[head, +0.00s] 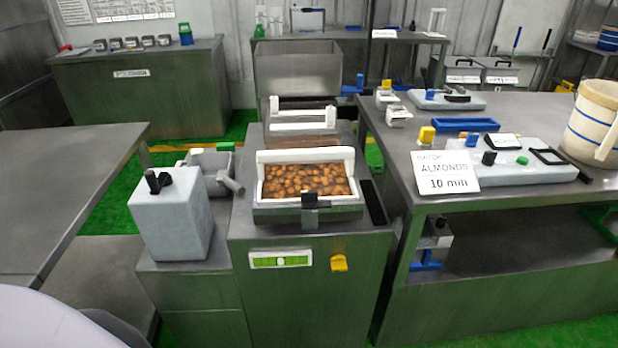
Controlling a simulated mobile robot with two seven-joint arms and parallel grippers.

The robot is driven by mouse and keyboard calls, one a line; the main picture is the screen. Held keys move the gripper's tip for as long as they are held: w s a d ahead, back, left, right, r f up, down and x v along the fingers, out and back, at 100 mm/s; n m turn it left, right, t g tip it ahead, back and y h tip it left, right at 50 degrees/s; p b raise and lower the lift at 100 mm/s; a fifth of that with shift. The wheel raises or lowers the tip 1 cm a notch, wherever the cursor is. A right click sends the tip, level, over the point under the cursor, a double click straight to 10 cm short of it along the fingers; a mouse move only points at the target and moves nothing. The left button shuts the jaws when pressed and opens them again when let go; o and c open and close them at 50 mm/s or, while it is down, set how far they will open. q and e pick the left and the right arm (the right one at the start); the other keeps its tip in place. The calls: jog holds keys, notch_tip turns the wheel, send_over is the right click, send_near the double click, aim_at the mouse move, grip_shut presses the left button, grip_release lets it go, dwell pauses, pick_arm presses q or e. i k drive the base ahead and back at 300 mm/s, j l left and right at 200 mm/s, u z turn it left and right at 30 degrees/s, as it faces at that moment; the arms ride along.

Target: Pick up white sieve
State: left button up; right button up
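A white-framed rectangular tray (349,158), which looks like the white sieve, sits on top of the green and grey machine (310,290) in the middle of the head view. Brown almonds (305,181) fill it. Its front side is partly hidden by a grey front piece with a dark latch (309,200). A second white frame with bars (302,126) stands just behind it; I cannot tell whether it is part of the same item. Neither of my grippers shows in this view.
A grey box with a black knob (175,220) stands left of the machine. A bare table (60,185) is at the left. The right table holds an "ALMONDS 10 mm" sign (446,172), a blue tray (465,125) and a cream bucket (595,120).

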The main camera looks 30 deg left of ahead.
aim_at(283, 174)
jog(key=i+l, duration=0.55)
jog(key=i, duration=0.3)
jog(key=i+l+u, duration=0.1)
jog(key=u, duration=0.4)
jog(key=i+l+u, duration=0.1)
jog(key=u, duration=0.4)
